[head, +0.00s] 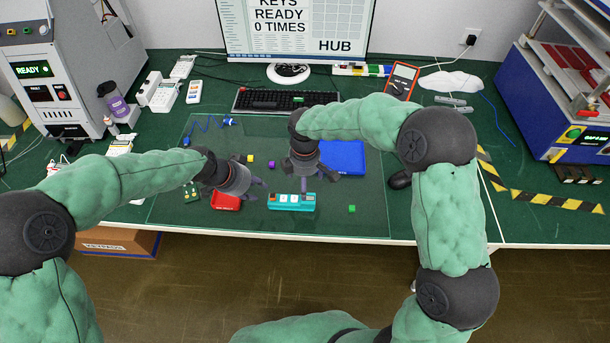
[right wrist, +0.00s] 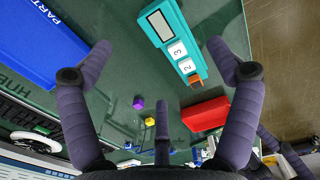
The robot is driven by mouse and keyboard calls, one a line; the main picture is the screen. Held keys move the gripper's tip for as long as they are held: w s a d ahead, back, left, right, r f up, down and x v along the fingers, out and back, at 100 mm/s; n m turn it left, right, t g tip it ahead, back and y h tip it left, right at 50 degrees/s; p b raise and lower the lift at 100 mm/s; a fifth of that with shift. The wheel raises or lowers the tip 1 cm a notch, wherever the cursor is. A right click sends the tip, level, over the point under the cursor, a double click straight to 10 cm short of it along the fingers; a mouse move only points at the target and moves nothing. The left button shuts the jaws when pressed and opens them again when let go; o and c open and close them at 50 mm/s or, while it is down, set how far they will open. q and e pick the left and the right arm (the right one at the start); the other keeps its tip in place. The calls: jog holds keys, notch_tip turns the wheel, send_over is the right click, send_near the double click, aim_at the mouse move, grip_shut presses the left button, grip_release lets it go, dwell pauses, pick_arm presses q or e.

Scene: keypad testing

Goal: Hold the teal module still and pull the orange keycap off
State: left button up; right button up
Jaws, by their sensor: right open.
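The teal module (head: 292,203) lies on the green mat near the table's front edge. It has a display, white keys and an orange keycap (right wrist: 195,79) at its left end in the head view. In the right wrist view the module (right wrist: 180,42) shows keys marked 3 and 2 beside the orange keycap. My right gripper (right wrist: 163,62) is open above the module, with its fingers apart and nothing between them. My left gripper (head: 256,190) is left of the module, by the red tray. Its fingers look spread and empty, apart from the module.
The red tray (head: 226,202) sits left of the module and the blue tray (head: 343,158) behind it. Yellow (head: 250,158), purple (head: 271,165) and green (head: 351,208) cubes lie loose on the mat. A keyboard (head: 285,100) and monitor stand at the back.

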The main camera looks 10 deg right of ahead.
aim_at(272, 195)
notch_tip(272, 195, down, 8)
jog(key=shift+f, duration=0.15)
dwell(0.4)
jog(key=c, duration=1.3)
pick_arm(q)
jog(key=shift+o, duration=0.8)
jog(key=w+d+r+m+g+y, duration=0.3)
jog(key=m, duration=0.6)
jog(key=shift+d+f, duration=0.25)
jog(key=shift+f, duration=1.7)
jog(key=shift+d+f, duration=0.25)
jog(key=shift+f, duration=1.7)
jog(key=shift+d+f, duration=0.25)
jog(key=shift+f, duration=1.7)
